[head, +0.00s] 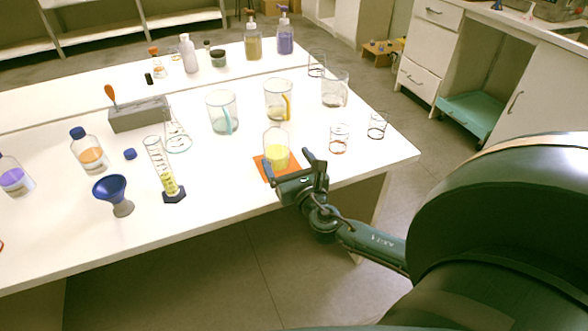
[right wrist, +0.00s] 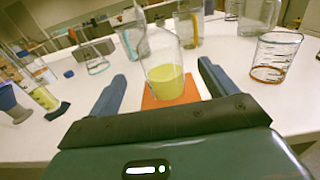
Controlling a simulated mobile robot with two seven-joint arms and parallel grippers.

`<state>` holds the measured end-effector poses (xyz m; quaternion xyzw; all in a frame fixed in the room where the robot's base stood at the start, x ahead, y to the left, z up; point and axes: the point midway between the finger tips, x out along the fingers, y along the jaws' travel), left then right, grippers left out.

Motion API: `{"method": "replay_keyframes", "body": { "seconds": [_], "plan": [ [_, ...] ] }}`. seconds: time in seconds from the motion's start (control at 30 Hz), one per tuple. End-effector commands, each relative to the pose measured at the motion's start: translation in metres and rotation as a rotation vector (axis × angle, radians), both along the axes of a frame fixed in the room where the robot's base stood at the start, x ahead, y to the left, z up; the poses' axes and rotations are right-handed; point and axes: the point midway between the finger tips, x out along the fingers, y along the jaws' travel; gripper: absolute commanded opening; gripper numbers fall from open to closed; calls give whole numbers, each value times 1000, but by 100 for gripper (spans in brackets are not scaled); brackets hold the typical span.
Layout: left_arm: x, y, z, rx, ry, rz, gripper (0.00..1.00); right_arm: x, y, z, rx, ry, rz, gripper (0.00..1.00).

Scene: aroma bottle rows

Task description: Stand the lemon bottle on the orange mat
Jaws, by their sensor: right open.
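The lemon bottle (head: 276,154), clear with yellow liquid in its lower part, stands upright on the orange mat (head: 262,172) near the table's front edge. My right gripper (head: 289,164) is open at the near side of the bottle, with its fingers pointing toward it. In the right wrist view the bottle (right wrist: 166,82) appears in the gap between the two spread fingers (right wrist: 162,84), with space on both sides. The mat (right wrist: 150,102) shows under it. My left gripper is not in view.
A graduated cylinder (head: 163,170) with yellow liquid and a blue funnel (head: 113,192) stand to the left. Jugs (head: 222,112) (head: 278,100) stand behind the mat. Small beakers (head: 339,139) (head: 376,126) stand to the right. Bare tabletop lies between the mat and cylinder.

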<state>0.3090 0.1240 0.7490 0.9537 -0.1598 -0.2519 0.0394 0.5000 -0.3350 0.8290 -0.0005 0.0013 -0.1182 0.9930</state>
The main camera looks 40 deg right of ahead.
Motion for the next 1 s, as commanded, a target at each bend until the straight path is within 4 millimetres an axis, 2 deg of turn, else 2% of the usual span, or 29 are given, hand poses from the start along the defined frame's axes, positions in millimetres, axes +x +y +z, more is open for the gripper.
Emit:
{"method": "replay_keyframes", "body": {
  "seconds": [0.1,0.3,1.0],
  "plan": [
    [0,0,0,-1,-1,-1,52,-21,5,-1,1,2,0,84],
    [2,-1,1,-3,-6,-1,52,-37,9,1,2,-1,-1,84],
    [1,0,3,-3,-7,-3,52,-38,9,0,1,-1,-1,84]
  ]
}}
